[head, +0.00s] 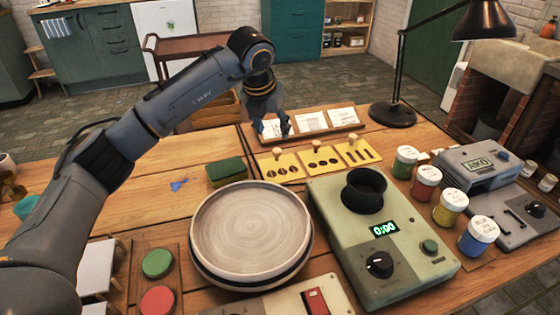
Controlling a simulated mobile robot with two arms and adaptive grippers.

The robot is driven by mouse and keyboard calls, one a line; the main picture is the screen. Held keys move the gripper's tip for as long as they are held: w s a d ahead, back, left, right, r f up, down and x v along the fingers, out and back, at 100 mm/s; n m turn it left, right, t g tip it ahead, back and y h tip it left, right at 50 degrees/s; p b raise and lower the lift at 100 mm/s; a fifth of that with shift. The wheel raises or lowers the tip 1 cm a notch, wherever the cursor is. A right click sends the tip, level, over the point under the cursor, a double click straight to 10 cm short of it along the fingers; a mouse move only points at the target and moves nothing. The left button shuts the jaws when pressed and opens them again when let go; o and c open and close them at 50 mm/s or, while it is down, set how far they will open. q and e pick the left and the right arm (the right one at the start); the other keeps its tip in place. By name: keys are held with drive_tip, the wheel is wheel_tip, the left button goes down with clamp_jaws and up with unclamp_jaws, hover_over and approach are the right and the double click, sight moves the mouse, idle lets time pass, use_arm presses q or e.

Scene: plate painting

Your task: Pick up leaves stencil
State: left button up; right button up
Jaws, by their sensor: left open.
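The leaves stencil (281,173) is a yellow plate with leaf-shaped cutouts and a small wooden knob. It lies leftmost in a row on the table, beside a yellow stencil with round holes (322,168) and one with stripes (363,159). My left gripper (274,133) is open and points down just behind the leaves stencil's knob in the picture. It looks empty and apart from the knob, though its exact height is hard to tell. It partly covers the left card on the tray behind. My right gripper is not in view.
A wooden tray (308,134) with white cards lies behind the stencils. A black lamp (393,114) stands at right. A round plate (251,232), a green sponge (226,172), a device with a timer (385,240) and paint jars (427,181) crowd the front. The left table is fairly clear.

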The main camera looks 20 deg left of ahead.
sight(277, 150)
use_arm(q)
drive_tip(key=x, duration=0.5)
drive_tip(key=shift+f, duration=0.25)
drive_tip(key=x, duration=0.4)
drive_tip(key=shift+a+f+b, duration=0.1)
drive_tip(key=shift+f+b, duration=0.05)
drive_tip(key=shift+b, duration=0.15)
drive_tip(key=shift+w+f, duration=0.2)
drive_tip(key=shift+f, duration=0.1)
drive_tip(key=c, duration=0.5)
clamp_jaws()
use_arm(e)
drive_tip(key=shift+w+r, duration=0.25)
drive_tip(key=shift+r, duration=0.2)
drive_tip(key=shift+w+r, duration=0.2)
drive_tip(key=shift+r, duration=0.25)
